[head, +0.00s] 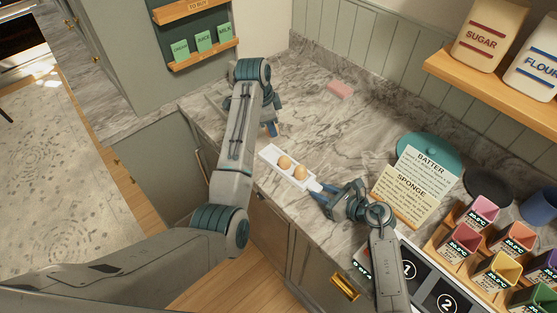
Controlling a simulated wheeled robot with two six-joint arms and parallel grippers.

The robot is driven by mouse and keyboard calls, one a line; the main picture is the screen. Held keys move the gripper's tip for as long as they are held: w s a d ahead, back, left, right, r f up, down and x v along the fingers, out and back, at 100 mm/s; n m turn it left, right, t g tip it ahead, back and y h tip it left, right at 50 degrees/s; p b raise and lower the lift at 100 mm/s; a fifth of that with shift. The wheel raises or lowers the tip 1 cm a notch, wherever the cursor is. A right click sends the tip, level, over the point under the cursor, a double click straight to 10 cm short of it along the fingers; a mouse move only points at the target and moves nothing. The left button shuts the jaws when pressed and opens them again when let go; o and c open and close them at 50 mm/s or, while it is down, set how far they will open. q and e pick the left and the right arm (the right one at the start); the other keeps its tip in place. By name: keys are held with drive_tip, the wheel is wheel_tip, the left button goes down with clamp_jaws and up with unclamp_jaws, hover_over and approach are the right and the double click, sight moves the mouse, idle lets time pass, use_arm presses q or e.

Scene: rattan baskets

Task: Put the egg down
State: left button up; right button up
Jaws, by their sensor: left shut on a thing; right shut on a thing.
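A small white tray (301,182) on the marble counter holds two light-brown eggs, one left (285,162) and one right (299,171). My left gripper (271,130) is above and just beyond the tray's far left end, fingers pointing down. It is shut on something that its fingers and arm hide. My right gripper (317,189) is at the tray's near right end, shut on a white piece there that looks like the tray's end. I cannot clearly tell whether this piece belongs to the tray.
A teal round lid (429,153) and recipe cards (404,194) stand right of my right gripper. Several coloured containers (499,271) fill the front right. The counter between tray and sponge is clear.

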use_arm(q)
drive_tip(key=m, duration=0.5)
drive_tip(key=shift+f+g, duration=0.15)
drive_tip(key=shift+g, duration=0.25)
hover_over(272, 158)
drive_tip(key=shift+m, duration=0.4)
wheel_tip(272, 158, down, 10)
drive_tip(key=shift+r, duration=0.1)
drive_tip(key=o, duration=0.7)
drive_tip(key=r, duration=0.4)
drive_tip(key=a+r, duration=0.1)
drive_tip(key=r, duration=0.3)
drive_tip(key=a+r, duration=0.1)
drive_tip(key=r, duration=0.2)
drive_tip(key=shift+s+a+r, duration=0.2)
drive_tip(key=shift+s+r, duration=0.1)
drive_tip(key=shift+r, duration=0.1)
